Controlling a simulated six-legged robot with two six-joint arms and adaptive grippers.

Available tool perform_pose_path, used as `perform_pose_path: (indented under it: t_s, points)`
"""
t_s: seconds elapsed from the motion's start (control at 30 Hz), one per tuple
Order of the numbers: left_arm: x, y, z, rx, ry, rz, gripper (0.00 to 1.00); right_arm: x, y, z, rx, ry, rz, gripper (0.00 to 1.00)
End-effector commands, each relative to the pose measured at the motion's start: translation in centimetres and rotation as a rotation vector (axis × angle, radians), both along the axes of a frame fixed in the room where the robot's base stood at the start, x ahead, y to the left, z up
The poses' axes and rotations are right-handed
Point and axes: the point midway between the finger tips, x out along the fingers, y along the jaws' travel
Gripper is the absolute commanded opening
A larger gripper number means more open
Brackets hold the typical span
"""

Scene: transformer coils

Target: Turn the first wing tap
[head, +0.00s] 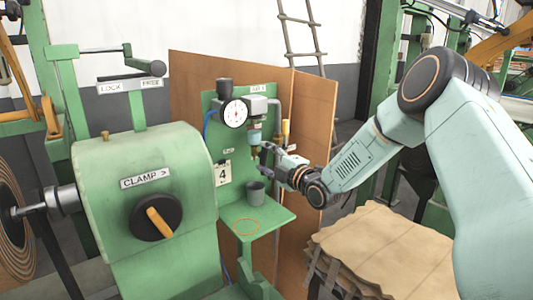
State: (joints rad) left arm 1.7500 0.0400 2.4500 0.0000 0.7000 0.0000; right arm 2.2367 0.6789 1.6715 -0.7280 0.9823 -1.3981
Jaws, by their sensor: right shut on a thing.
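A green panel (212,110) stands at the centre with a round white dial gauge (237,113), a grey block and a small blue-green bowl (254,137) below it. The wing tap appears to be under this bowl, small and mostly hidden by my gripper. My right gripper (264,154) reaches in from the right and is shut on the wing tap, just below the bowl. A grey cup (256,193) stands on the green shelf (270,218) below the gripper. My left gripper is not in view.
A green clamp housing (180,180) with a black knob and orange handle (160,222) stands at the left. An orange ring (246,227) lies on the shelf. A brown board (190,75) stands behind the panel. Stacked tan sheets (370,250) lie at the lower right.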

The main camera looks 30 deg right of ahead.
Motion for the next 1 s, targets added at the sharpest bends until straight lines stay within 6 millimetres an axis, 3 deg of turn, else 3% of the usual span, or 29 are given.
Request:
perform_pose_path:
  t_s: [0.4, 0.97, 1.0]
  points:
    - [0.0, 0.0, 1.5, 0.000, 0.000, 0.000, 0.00, -0.1, 0.2, -0.4, -0.184, -0.006, 0.004, 0.23]
    - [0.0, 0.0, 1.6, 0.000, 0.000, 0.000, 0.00, -0.2, 0.2, -0.6, -0.212, -0.006, 0.005, 0.23]
    - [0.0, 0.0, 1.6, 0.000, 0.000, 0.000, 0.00, -0.2, 0.2, -0.6, -0.212, -0.006, 0.005, 0.56]
